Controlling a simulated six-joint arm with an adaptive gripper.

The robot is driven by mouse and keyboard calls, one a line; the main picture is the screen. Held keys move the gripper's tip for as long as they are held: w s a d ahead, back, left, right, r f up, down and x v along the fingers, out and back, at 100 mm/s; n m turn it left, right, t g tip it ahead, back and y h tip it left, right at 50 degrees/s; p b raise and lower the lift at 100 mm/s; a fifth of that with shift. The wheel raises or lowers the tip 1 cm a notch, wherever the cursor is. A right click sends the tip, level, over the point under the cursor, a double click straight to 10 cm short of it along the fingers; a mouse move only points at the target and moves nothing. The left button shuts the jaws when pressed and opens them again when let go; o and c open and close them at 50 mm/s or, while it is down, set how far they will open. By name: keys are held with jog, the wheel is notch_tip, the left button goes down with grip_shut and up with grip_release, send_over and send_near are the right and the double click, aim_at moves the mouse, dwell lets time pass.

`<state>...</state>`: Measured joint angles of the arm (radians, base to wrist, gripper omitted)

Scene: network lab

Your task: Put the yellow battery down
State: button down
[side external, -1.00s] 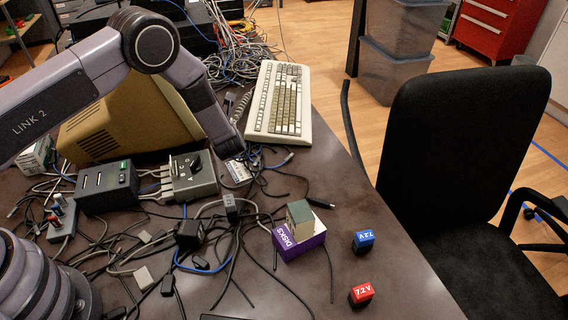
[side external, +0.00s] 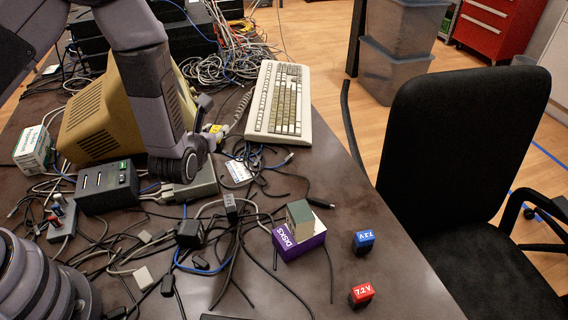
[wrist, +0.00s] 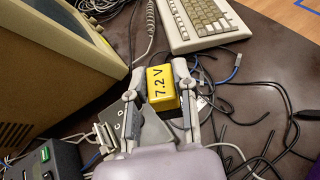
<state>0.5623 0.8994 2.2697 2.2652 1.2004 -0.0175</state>
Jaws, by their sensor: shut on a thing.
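The yellow battery (wrist: 162,88), marked 7.2 V, is between the two fingers of my gripper (wrist: 160,92) in the wrist view. The fingers are shut on its sides. In the side external view only a small yellow part of the battery (side external: 215,129) shows at my gripper (side external: 208,122), beyond the grey switch box and left of the keyboard. My wrist hides part of the scene there. I cannot tell how high the battery is above the table. A blue battery (side external: 364,241) and a red battery (side external: 361,294) stand on the table at right.
The keyboard (side external: 282,102) lies right of my gripper. The beige monitor (side external: 100,118) is at left. The switch box (side external: 201,186) is under my wrist, beside a black box (side external: 107,187). Cables cover much of the table. A purple disk box (side external: 300,238) carries a small block (side external: 300,212).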

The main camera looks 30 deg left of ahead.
jog(key=s+d+m+h, duration=0.1)
jog(key=d+m+h, duration=0.3)
jog(key=d, duration=0.4)
jog(key=shift+t, duration=0.3)
jog(key=w+d+f, duration=0.2)
jog(key=w+f, duration=0.1)
jog(key=w+d+f, duration=0.1)
jog(key=w+f, duration=0.2)
jog(key=w, duration=0.1)
jog(key=w+d+f, duration=0.2)
jog(key=w+f, duration=0.1)
jog(key=w, duration=0.1)
jog(key=shift+d, duration=0.35)
jog(key=shift+w+f, duration=0.2)
jog(key=shift+w+d+f, duration=0.1)
jog(key=shift+f, duration=0.8)
jog(key=shift+w+d+f, duration=0.1)
jog(key=shift+f, duration=0.75)
jog(key=shift+f, duration=0.2)
jog(key=c, duration=0.9)
grip_release()
jog(key=shift+a, duration=0.1)
